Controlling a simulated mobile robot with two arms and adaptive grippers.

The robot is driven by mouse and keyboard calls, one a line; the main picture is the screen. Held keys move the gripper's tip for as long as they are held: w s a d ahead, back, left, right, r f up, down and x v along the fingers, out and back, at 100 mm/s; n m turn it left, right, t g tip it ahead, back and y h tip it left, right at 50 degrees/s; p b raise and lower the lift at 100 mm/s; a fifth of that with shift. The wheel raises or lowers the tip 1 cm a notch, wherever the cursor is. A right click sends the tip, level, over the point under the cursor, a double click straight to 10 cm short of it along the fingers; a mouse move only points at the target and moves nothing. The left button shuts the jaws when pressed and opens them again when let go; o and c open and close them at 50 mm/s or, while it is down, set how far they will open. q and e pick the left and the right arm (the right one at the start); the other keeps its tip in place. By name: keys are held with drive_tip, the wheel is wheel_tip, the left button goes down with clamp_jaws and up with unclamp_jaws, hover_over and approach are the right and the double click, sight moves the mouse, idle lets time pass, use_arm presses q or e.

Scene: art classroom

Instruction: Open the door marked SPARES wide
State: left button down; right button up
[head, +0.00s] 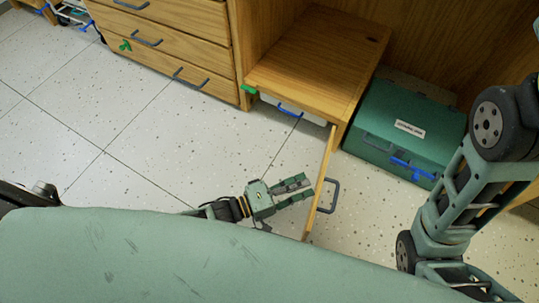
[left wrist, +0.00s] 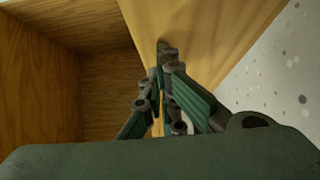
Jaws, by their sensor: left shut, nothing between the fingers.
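The wooden door (head: 321,180) stands swung out from the right side of a low wooden cabinet (head: 320,50), seen nearly edge-on. Its dark handle (head: 331,196) is on the face turned right. No SPARES marking is readable. My left gripper (head: 308,186) is shut and empty on the door's left, inner side, its tips close to the panel; I cannot tell whether they touch. In the left wrist view the fingers (left wrist: 166,62) point at the door panel (left wrist: 205,35), with the open cabinet interior (left wrist: 105,90) on the left. My right gripper is not in view.
A green case (head: 385,115) with a blue latch and white label sits right of the cabinet. Wooden drawers (head: 165,55) with dark handles stand to the left. A blue handle (head: 289,111) shows below the cabinet top. Tiled floor (head: 140,140) on the left is clear.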

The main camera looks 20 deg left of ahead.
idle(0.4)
use_arm(q)
wheel_tip(320, 180, up, 10)
idle(0.6)
